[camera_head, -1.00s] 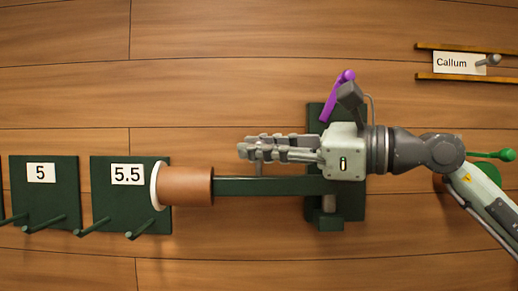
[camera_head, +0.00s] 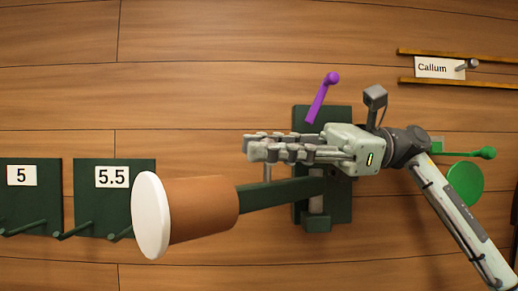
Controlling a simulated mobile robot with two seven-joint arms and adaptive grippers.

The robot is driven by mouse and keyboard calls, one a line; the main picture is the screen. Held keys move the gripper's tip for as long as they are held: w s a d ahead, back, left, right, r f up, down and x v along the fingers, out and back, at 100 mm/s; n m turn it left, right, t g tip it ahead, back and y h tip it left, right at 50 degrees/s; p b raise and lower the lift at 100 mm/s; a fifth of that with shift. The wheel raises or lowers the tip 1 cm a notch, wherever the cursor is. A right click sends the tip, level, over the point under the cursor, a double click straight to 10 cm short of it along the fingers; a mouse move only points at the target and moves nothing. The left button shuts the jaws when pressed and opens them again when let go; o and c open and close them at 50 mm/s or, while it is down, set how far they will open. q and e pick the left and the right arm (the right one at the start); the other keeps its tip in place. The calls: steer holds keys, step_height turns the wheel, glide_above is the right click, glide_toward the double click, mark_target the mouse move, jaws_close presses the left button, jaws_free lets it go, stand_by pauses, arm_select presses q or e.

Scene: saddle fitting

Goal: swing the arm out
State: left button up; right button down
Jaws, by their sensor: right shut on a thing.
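The swing arm is a dark green bar (camera_head: 285,193) that juts from a green wall plate (camera_head: 341,205) toward the left and out from the wall. Its free end carries a brown cylinder (camera_head: 205,208) with a white round end disc (camera_head: 150,215) facing me. My right gripper (camera_head: 252,148) lies just above the bar, its fingers pointing left. It is shut on a thin upright peg (camera_head: 267,173) that rises from the bar; the fingers hide the peg's upper part. My left gripper is not in view.
A purple lever (camera_head: 320,100) tilts above the wall plate. Green panels labelled 5 (camera_head: 24,200) and 5.5 (camera_head: 112,177), with pegs, hang at left. A "Callum" card (camera_head: 435,68) sits between wooden rails at upper right. A green knobbed rod (camera_head: 470,152) and a green disc (camera_head: 466,184) are at right.

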steer(key=shift+s+d+n+g, duration=0.2)
steer(key=shift+n+g, duration=0.1)
steer(key=shift+g, duration=0.2)
steer(key=c, duration=1.4)
jaws_free()
steer(key=shift+c, duration=0.2)
